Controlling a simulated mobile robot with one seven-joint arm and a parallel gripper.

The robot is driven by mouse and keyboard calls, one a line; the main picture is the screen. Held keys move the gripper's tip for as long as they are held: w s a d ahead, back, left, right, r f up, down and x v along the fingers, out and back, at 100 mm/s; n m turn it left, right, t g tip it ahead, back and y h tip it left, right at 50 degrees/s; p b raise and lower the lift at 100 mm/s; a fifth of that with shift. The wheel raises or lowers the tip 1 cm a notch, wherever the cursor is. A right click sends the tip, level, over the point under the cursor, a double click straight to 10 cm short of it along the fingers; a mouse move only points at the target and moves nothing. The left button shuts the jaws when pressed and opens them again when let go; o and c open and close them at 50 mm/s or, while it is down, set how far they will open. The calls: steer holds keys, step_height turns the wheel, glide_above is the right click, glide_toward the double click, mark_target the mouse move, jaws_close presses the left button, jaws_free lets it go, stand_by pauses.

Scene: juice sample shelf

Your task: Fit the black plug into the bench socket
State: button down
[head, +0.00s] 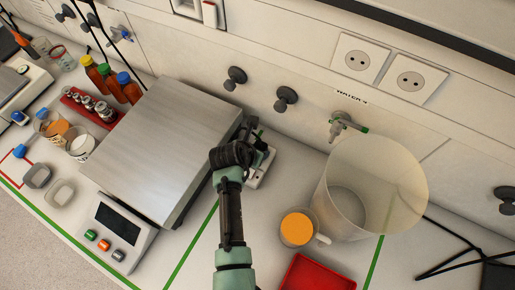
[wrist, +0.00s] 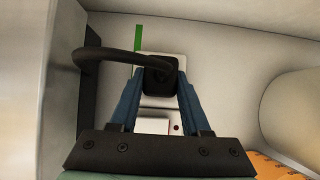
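The black plug (wrist: 160,76) is between the two blue fingers of my gripper (wrist: 161,88) in the wrist view, with a finger against each side. Its black cable (wrist: 98,55) loops off to the left. The pale bench socket (wrist: 155,123) lies beneath, partly covered by the plug and fingers; a small dark red dot shows on it. In the head view my gripper (head: 246,150) is over the socket (head: 262,172), right of the steel-topped scale. My wrist hides most of the plug there. I cannot tell whether the plug is seated or just above the socket.
The scale (head: 165,135) stands close on the left. On the right are a large translucent container (head: 385,185), a cup of orange juice (head: 298,229) and a red tray (head: 318,274). Wall knobs (head: 286,98) and wall outlets (head: 408,80) are behind.

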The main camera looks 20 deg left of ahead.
steer(key=shift+c, duration=1.4)
jaws_free()
steer(key=shift+s+r, duration=0.1)
steer(key=v, duration=1.2)
steer(key=shift+s+r+b, duration=0.2)
steer(key=shift+r+b, duration=0.1)
steer(key=shift+b, duration=0.05)
steer(key=shift+a, duration=0.1)
